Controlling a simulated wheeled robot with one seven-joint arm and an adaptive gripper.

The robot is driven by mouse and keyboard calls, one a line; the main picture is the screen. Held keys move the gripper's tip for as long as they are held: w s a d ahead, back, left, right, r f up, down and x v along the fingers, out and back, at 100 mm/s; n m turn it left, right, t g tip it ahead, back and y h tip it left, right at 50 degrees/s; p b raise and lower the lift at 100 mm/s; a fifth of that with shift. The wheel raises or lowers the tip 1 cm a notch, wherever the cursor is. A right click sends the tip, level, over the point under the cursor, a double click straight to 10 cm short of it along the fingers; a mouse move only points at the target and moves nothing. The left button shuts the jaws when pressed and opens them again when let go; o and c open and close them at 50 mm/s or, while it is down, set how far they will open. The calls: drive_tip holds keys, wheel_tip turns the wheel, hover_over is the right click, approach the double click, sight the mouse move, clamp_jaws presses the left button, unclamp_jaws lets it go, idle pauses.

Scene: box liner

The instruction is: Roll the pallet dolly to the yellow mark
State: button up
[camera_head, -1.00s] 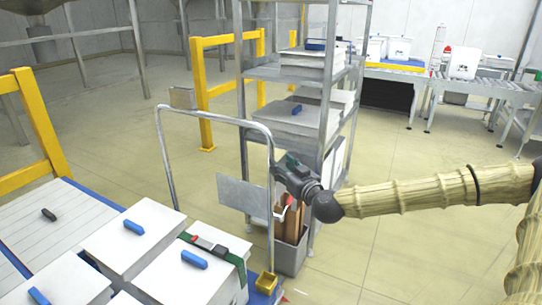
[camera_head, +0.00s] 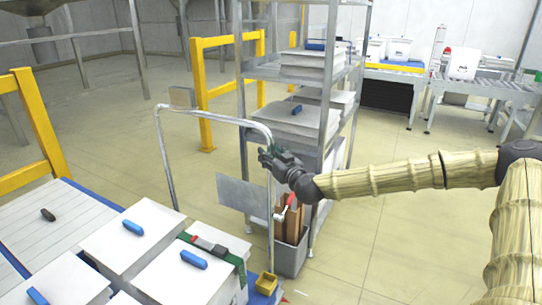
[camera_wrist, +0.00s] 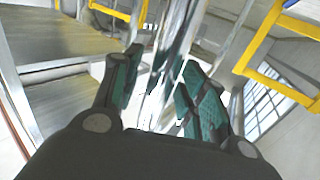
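The pallet dolly has a grey tubular push handle (camera_head: 165,150) and a blue deck (camera_head: 262,297), loaded with white stacks. My gripper (camera_head: 268,157) is at the upper right bend of the handle, close to its right upright. In the wrist view my gripper (camera_wrist: 158,88) has its fingers spread, with a shiny metal tube (camera_wrist: 170,50) showing between or just beyond them. I cannot tell whether the fingers touch it. A yellow floor mark cannot be made out in either view.
A grey shelf rack (camera_head: 330,140) stands close behind my gripper, with a grey bin (camera_head: 292,255) at its foot. Yellow rails (camera_head: 40,130) stand at left and a yellow frame (camera_head: 204,100) behind the handle. A roller conveyor (camera_head: 480,85) is far right. The floor at right is clear.

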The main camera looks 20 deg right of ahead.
clamp_jaws()
drive_tip(key=shift+a+p, duration=0.15)
drive_tip(key=shift+p, duration=0.2)
drive_tip(key=shift+s+a+f, duration=0.1)
drive_tip(key=shift+s, duration=0.1)
drive_tip(key=shift+o, duration=1)
unclamp_jaws()
drive_tip(key=s+d, duration=0.1)
drive_tip(key=s, duration=1.1)
